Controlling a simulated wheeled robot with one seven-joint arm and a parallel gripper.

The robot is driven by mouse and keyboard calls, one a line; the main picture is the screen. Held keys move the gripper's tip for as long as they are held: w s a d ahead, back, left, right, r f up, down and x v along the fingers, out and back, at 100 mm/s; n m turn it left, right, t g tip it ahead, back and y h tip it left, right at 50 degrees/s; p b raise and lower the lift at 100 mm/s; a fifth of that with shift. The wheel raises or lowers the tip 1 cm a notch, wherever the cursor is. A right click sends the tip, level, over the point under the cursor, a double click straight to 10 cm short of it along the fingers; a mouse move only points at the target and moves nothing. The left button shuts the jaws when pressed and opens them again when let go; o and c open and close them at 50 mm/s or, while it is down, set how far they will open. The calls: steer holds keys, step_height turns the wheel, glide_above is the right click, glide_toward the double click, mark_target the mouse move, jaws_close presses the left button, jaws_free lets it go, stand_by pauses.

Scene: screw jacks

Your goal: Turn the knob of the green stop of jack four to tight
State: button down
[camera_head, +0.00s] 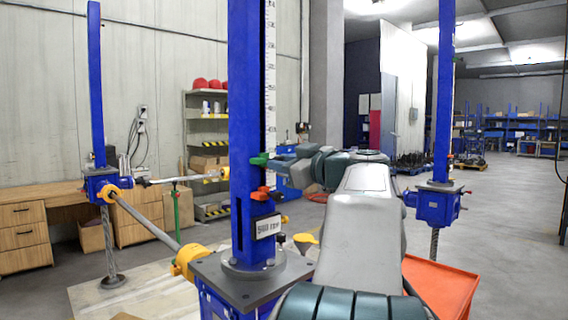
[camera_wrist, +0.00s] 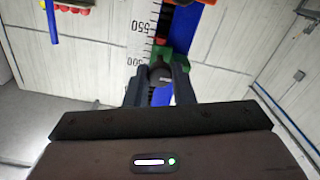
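The green stop (camera_head: 259,160) sits on the ruler side of the tall blue column (camera_head: 243,90) in the head view. In the wrist view the green stop (camera_wrist: 180,62) is near the 500 mark, with a dark round knob (camera_wrist: 160,75) facing me. My gripper (camera_wrist: 160,72) has one finger on each side of this knob, very close to it. I cannot tell whether the fingers press on it. My gripper (camera_head: 277,163) reaches the stop from the right in the head view. The knob's turn, tight or loose, does not show.
An orange-red stop (camera_head: 262,193) sits lower on the same column, above a white label plate (camera_head: 268,226). Other blue jacks stand left (camera_head: 98,100) and right (camera_head: 440,205), and a shaft (camera_head: 147,219) runs to the left one. An orange tray (camera_head: 440,285) is at lower right.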

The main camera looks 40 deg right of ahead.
steer(key=shift+f+m+b, duration=0.1)
steer(key=shift+m+b, duration=0.2)
steer(key=shift+b, duration=0.05)
steer(key=shift+m+p, duration=5.05)
steer(key=shift+m, duration=12.55)
steer(key=c, duration=1.2)
jaws_free()
steer(key=shift+c, duration=0.2)
